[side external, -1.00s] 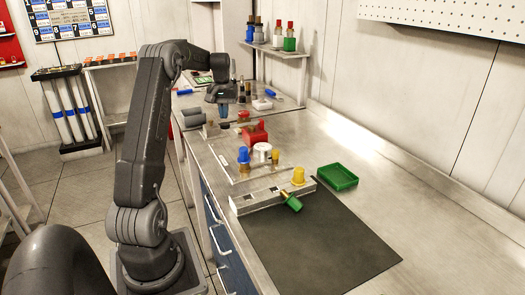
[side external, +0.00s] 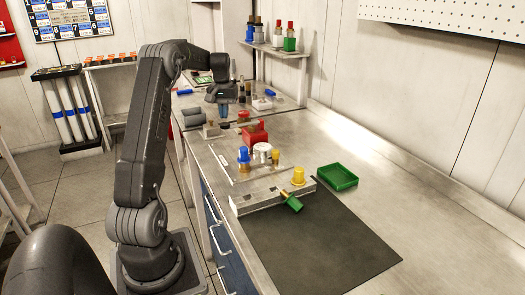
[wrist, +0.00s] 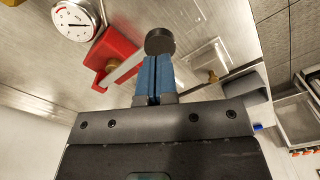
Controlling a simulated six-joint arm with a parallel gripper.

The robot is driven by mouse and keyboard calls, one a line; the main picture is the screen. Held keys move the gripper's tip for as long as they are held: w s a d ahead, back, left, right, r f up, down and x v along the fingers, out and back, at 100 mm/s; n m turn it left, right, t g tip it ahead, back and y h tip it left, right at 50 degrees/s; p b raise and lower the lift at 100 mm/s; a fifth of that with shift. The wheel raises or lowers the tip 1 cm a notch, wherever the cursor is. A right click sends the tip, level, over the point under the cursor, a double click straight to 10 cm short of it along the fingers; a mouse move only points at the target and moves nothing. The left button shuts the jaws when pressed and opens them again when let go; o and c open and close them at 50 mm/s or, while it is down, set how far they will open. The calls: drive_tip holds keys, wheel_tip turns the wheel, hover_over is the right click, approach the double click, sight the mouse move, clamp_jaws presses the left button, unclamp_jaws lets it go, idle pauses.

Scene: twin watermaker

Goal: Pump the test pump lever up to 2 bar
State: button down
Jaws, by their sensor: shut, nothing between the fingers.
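The test pump's red body (wrist: 112,55) shows in the wrist view and as a red block (side external: 255,137) on the bench in the side view. Its pale lever bar (wrist: 124,70) reaches toward my fingertips and lines up with a black round knob (wrist: 160,42). My gripper (wrist: 154,62) is shut, its two blue fingers together with nothing between them. The fingertips overlap the knob's edge in the picture; I cannot tell whether they touch. In the side view my gripper (side external: 223,112) points down behind the pump. A white dial gauge (wrist: 76,18) is partly cropped; its scale is too small to read.
A green tray (side external: 337,178) lies to the right. The bench's right side is free.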

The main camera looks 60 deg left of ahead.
sight(225, 124)
idle(0.4)
idle(2.3)
drive_tip(key=shift+f, duration=0.1)
drive_tip(key=shift+f, duration=2.75)
drive_tip(key=shift+r, duration=2.85)
drive_tip(key=shift+r, duration=3)
